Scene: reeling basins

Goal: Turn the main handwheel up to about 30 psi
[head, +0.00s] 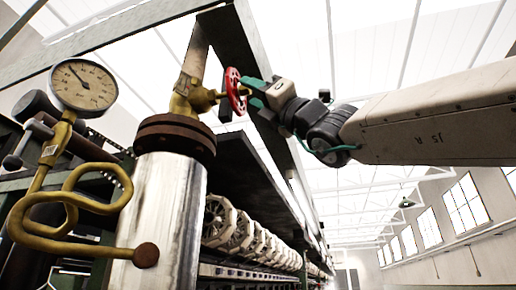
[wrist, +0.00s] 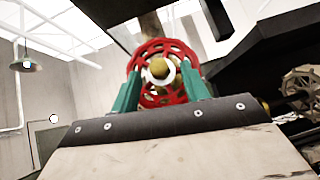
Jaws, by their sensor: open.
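The red main handwheel (head: 233,84) sits on a brass valve (head: 188,92) on top of the steel column. My gripper (head: 251,92) is right at the wheel's face, coming from the right. In the wrist view the spoked wheel (wrist: 163,47) is centred between my two green fingers (wrist: 160,75), one on each side of its lower half. The fingers are apart; whether they touch the rim I cannot tell. The pressure gauge (head: 84,84) stands at the left on a brass pipe. Its dark needle points to the upper left; the numbers are too small to read.
The shiny column (head: 165,215) with a rusty flange (head: 175,133) stands below the valve. A dark green frame beam (head: 262,70) runs close behind my gripper. A row of reels (head: 225,222) recedes below. The space at the right is open under the roof.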

